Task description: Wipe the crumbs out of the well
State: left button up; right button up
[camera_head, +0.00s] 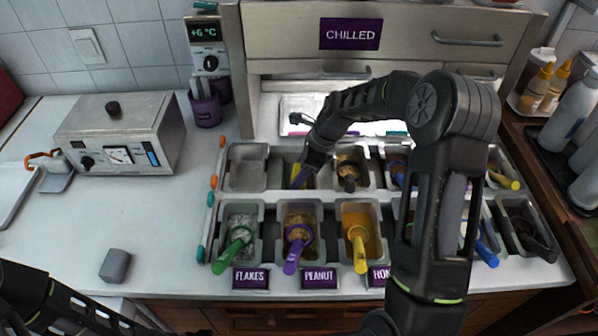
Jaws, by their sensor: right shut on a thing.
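My right gripper (303,172) reaches down into a well of the back row, second from the left. It is shut on a small yellow thing, perhaps a sponge or cloth (307,180), which shows low in that well. The well's floor is mostly hidden by the gripper and the yellow thing, and I cannot make out crumbs. The well (249,168) to its left is empty grey metal. My left arm crosses the bottom left corner, and its gripper is not in view.
Front wells hold flakes (240,222), peanut (300,220) and a yellow-orange topping (358,215), each with a coloured scoop. A brown-filled well (347,165) with a dark scoop adjoins on the right. A grey block (115,266) lies on the mostly clear left counter. My right arm hides several right-hand wells.

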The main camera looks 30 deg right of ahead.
jog(key=shift+f+b, duration=0.35)
jog(key=shift+f, duration=0.25)
dwell(0.3)
jog(key=shift+w+r+p, duration=0.1)
jog(key=shift+w+p, duration=0.2)
jog(key=shift+w, duration=0.9)
jog(key=shift+s, duration=0.15)
jog(key=shift+s+a, duration=0.3)
jog(key=shift+s, duration=0.35)
jog(key=shift+s+a, duration=0.3)
jog(key=shift+s, duration=0.3)
jog(key=shift+s+a, duration=0.3)
jog(key=shift+s, duration=0.35)
